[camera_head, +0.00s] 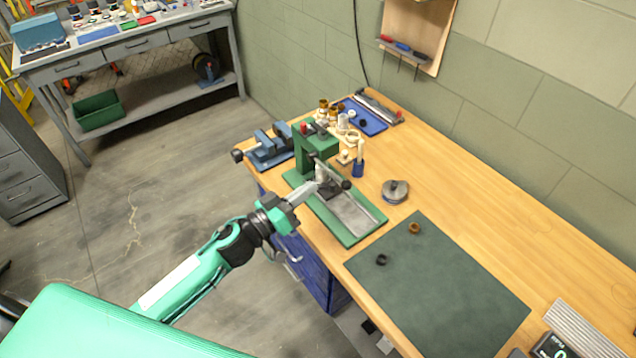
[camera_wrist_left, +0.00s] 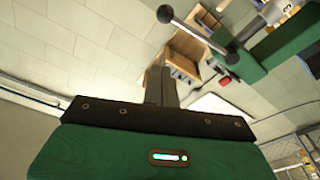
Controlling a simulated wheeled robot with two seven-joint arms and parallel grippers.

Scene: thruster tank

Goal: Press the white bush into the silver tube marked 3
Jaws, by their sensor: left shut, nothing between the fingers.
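A green arbor press (camera_head: 303,150) stands at the table's left edge, with a lever bar that ends in a dark ball knob (camera_head: 346,184). My left gripper (camera_head: 322,184) is shut and empty beside the press, close to the lever. In the left wrist view, the shut fingers (camera_wrist_left: 161,82) point toward the bar and knob (camera_wrist_left: 165,14). A silver tube (camera_wrist_left: 276,11) with a 3 on it shows at the upper right there. I cannot make out the white bush at the press; the arm and lever hide part of that spot. My right gripper is not in view.
Behind the press are a blue vise (camera_head: 270,150), a blue tray (camera_head: 372,122) and several cream and brass pieces. A round grey part (camera_head: 395,190) lies right of the press.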

